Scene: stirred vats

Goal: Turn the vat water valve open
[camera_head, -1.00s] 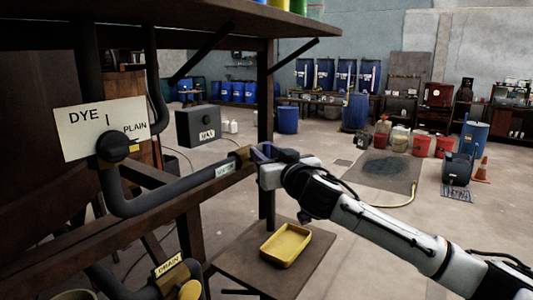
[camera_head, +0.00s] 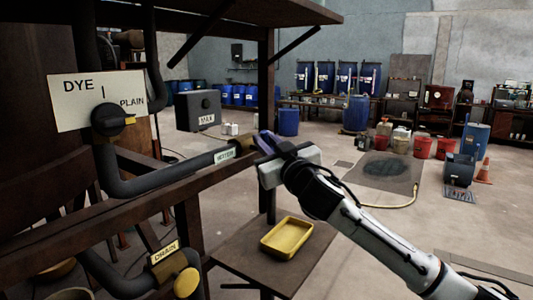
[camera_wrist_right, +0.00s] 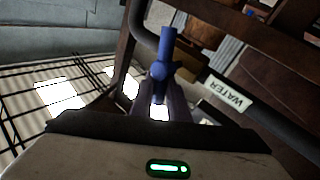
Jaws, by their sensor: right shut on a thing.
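The water valve has a blue handle, seen in the wrist view (camera_wrist_right: 162,62) between my right gripper's fingers. It sits at the end of a dark pipe (camera_head: 165,180) with a WATER label (camera_wrist_right: 226,93), and the label also shows in the head view (camera_head: 225,155). My right gripper (camera_head: 268,147) is shut on the blue handle, beside the wooden frame's post. In the wrist view its dark fingers (camera_wrist_right: 160,100) flank the handle's lower part. The valve body is largely hidden by the gripper in the head view. My left gripper is not in view.
A DYE/PLAIN plate (camera_head: 97,98) with a black knob (camera_head: 108,119) is at left. A yellow DRAIN valve (camera_head: 186,283) is below. A yellow tray (camera_head: 287,238) lies on a low shelf. The post (camera_head: 266,90) stands close behind the gripper.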

